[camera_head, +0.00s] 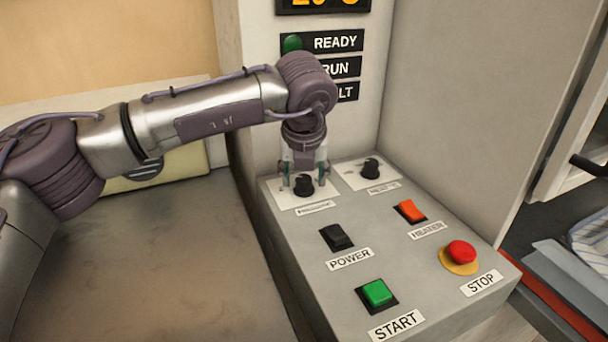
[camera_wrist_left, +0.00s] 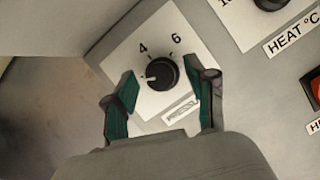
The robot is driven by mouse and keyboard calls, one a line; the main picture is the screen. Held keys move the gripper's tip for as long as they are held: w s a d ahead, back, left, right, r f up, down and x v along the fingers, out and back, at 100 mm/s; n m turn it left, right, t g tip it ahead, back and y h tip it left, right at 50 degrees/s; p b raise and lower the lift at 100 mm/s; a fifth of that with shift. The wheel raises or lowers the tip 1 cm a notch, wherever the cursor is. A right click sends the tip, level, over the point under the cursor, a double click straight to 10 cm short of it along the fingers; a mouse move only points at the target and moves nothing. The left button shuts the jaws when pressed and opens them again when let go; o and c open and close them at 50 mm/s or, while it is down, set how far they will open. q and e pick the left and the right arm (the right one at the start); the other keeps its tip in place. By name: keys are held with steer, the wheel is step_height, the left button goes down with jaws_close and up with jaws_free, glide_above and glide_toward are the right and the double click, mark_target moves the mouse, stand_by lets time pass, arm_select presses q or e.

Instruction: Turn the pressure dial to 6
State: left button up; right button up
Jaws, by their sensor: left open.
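The pressure dial (camera_head: 304,188) is a black round knob on a white plate at the back left of the control panel. In the left wrist view the dial (camera_wrist_left: 163,74) has a white pointer mark aimed left, below the printed 4. The 6 is at its upper right; other scale marks are partly hidden by the fingers. My left gripper (camera_head: 305,178) points down over the dial. Its green-padded fingers, also in the left wrist view (camera_wrist_left: 161,84), are open on either side of the knob, with gaps visible. My right gripper is not in view.
The heat dial (camera_head: 370,168) is close to the right. In front are the black POWER switch (camera_head: 337,237), orange HEATER switch (camera_head: 410,211), green START button (camera_head: 377,292) and red STOP button (camera_head: 460,252). A wall with READY, RUN and partly covered lamp labels rises behind.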

arm_select(q)
steer(key=shift+c, duration=0.7)
jaws_close()
